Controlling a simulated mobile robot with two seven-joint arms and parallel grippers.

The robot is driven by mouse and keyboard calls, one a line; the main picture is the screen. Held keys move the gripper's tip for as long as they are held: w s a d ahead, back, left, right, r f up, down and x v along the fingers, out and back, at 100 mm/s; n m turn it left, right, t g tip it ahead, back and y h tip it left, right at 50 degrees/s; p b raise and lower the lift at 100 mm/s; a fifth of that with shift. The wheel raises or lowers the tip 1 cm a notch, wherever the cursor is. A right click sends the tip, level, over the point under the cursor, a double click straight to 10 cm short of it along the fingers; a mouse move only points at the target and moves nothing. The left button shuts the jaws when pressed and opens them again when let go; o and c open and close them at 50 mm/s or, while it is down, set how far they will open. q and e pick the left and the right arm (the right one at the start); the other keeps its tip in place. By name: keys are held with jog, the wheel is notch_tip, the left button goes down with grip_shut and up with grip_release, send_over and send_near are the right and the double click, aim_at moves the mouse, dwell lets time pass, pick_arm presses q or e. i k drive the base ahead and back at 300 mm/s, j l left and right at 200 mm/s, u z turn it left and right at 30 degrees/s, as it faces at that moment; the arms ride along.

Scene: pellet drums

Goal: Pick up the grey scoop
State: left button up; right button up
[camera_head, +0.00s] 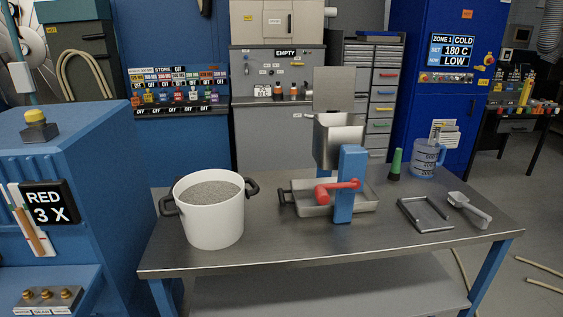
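The grey scoop (469,208) lies at the right end of the metal table (390,250). It looks light grey, with one end pointing to the back left and the other toward the front right edge. Nothing covers it. Neither of my grippers shows in this view.
A white pot (212,223) of grey pellets stands on the left. A blue post with a red handle (338,190) stands mid-table by a metal tray (366,201).

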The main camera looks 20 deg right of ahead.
aim_at(469, 207)
jog(key=z, duration=1.7)
